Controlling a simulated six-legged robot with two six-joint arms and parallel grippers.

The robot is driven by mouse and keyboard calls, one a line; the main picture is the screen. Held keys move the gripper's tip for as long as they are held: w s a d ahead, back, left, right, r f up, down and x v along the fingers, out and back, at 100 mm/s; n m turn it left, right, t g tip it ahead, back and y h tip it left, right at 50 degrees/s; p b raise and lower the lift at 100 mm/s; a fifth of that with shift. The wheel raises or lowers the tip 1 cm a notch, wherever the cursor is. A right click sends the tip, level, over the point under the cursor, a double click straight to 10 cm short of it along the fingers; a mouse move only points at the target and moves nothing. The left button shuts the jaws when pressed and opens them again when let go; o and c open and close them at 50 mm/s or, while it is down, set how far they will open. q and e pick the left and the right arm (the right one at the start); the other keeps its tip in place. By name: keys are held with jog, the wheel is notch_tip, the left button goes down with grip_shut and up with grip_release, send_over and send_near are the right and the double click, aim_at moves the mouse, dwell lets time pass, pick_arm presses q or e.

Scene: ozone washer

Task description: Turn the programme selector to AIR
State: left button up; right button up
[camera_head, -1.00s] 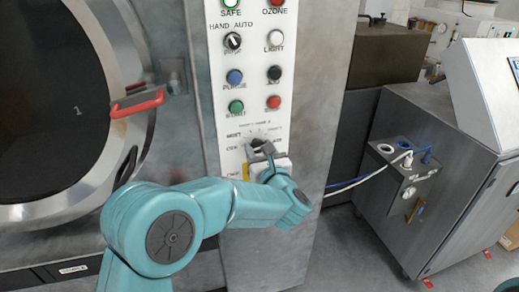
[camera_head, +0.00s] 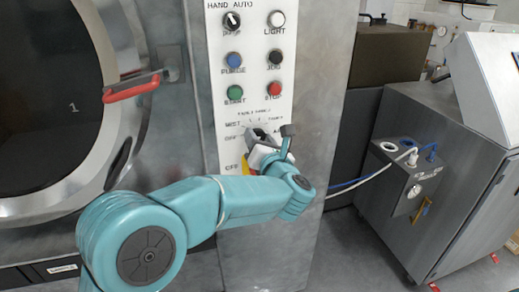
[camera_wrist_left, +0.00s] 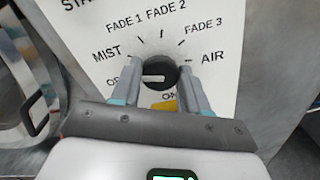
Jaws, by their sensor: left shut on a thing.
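The programme selector is a round dark knob with a white pointer mark (camera_wrist_left: 153,78) in the left wrist view. The mark points left, towards the partly hidden OFF label and below MIST (camera_wrist_left: 107,53). FADE 1, FADE 2 and FADE 3 run over the top, and AIR (camera_wrist_left: 212,57) is at the right. My left gripper (camera_wrist_left: 160,68) has one finger on each side of the knob and is shut on it. In the head view my left gripper (camera_head: 268,138) is at the dial, low on the white panel (camera_head: 250,110), and hides most of the knob. My right gripper is not in view.
Above the dial are the green START (camera_head: 236,93) and red STOP (camera_head: 273,88) buttons. Left is a round door with a red handle (camera_head: 132,92). Right stands a metal cabinet (camera_head: 455,150) with hoses.

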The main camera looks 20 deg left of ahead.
pick_arm(q)
jog(key=shift+m+p, duration=5.8)
jog(key=shift+m, duration=11.4)
jog(key=shift+f, duration=0.1)
jog(key=o, duration=1)
jog(key=shift+o, duration=0.2)
jog(key=shift+s+d, duration=0.1)
